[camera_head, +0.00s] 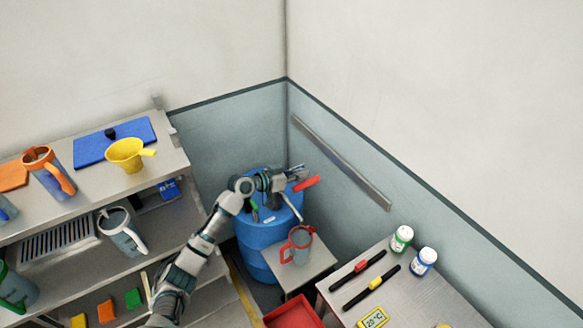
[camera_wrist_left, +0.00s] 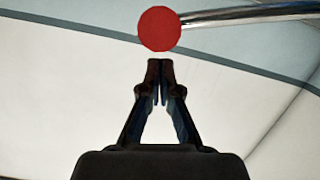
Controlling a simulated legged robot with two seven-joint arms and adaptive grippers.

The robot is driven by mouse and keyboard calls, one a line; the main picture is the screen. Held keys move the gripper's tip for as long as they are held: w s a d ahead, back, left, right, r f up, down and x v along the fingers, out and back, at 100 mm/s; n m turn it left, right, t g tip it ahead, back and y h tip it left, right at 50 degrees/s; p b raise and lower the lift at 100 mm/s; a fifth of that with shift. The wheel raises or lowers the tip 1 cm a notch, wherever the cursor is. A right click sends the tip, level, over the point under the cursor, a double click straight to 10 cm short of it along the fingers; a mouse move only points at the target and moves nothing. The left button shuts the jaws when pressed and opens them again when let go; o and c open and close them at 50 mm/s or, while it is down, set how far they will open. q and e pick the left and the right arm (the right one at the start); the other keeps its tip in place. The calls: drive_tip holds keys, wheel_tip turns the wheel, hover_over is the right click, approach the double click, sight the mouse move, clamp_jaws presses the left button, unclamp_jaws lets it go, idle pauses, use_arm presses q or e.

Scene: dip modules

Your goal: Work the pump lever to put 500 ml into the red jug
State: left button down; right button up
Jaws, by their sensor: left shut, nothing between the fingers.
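The blue drum (camera_head: 257,238) stands in the corner with a pump on top. The pump lever's red grip (camera_head: 306,183) points to the right above the drum. In the left wrist view the grip's round red end (camera_wrist_left: 159,28) and its metal rod (camera_wrist_left: 240,15) lie just beyond my fingertips. My left gripper (camera_head: 298,170) is shut and empty beside the red grip; the wrist view shows its closed fingertips (camera_wrist_left: 160,66) with a small apparent gap to the grip. The jug with red rim and handle (camera_head: 300,245) stands upright below the spout (camera_head: 291,206). Its fill level cannot be read.
The jug rests on a small stand (camera_head: 309,268), with a red tray (camera_head: 292,315) in front. A right-hand table holds two jars (camera_head: 401,239), marker-like tools and a yellow thermometer (camera_head: 373,318). Left shelves hold other jugs and a yellow funnel (camera_head: 127,154). Walls close the corner.

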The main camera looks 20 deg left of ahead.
use_arm(q)
drive_tip(key=shift+s+d+f, duration=0.15)
drive_tip(key=shift+s+f, duration=0.05)
drive_tip(key=shift+f, duration=0.7)
use_arm(e)
drive_tip(key=shift+r, duration=0.25)
drive_tip(key=shift+f, duration=0.1)
